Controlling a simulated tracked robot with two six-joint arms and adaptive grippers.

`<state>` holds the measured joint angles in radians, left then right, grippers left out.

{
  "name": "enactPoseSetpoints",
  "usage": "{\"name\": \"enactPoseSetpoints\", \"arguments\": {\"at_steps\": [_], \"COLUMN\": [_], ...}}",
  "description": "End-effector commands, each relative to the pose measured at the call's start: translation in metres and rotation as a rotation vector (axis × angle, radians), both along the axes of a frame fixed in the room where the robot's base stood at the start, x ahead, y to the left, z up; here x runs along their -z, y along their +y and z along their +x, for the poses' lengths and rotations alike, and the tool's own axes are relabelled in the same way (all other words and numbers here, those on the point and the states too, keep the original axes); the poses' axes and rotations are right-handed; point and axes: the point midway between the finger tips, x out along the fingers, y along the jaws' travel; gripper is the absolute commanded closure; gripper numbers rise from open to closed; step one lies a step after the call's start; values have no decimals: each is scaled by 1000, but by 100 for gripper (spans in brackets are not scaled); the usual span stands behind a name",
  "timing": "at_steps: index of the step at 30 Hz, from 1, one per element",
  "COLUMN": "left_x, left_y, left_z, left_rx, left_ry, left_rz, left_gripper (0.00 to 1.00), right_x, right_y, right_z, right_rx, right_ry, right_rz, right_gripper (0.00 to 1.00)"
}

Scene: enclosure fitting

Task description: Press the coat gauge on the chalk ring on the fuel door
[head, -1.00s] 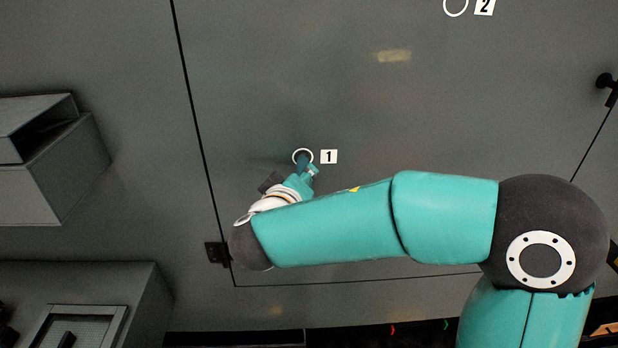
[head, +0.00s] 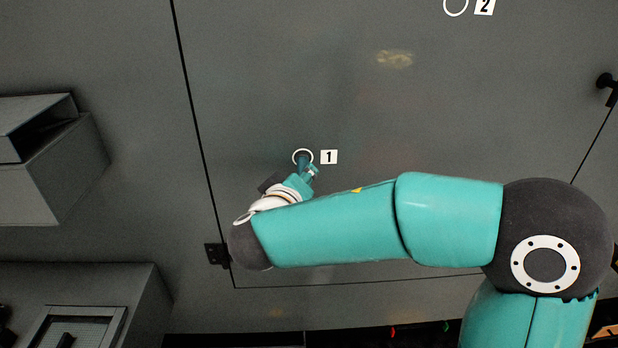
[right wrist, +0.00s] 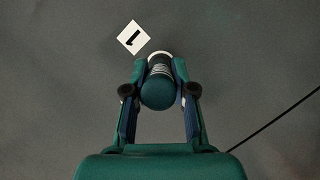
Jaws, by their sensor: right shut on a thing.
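The fuel door (head: 370,120) is a large dark grey panel. A white chalk ring (head: 303,151) beside the label 1 is drawn on its lower left part. A second chalk ring (head: 455,6) beside a label 2 shows at the top edge. My right gripper (right wrist: 160,90) is shut on the coat gauge (right wrist: 158,92), a dark teal cylinder with a round end. The gauge points at the ring by label 1 and overlaps it in both views. I cannot tell whether its tip touches the door. My left gripper is not in view.
Grey box-shaped housings (head: 45,185) stand out from the wall at the left. A dark hinge (head: 216,254) is at the door's lower left, and a dark knob (head: 606,80) is at the right. The door's middle is clear.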

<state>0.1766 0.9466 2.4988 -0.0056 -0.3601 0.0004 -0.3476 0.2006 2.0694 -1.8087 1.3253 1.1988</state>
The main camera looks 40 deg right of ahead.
Motion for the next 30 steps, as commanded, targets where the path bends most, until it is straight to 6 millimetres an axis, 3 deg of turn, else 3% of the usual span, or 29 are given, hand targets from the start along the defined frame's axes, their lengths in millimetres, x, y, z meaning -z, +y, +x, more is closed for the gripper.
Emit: {"name": "enactPoseSetpoints", "arguments": {"at_steps": [14, 30], "left_x": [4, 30], "left_y": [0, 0], "left_z": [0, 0], "left_rx": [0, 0], "left_ry": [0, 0], "left_rz": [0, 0], "left_gripper": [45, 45], "right_x": [-1, 1], "right_y": [2, 25], "right_z": [-3, -39], "right_rx": [-1, -2], "right_ry": [-5, -3], "right_rz": [-1, 0], "right_gripper": [100, 100]}}
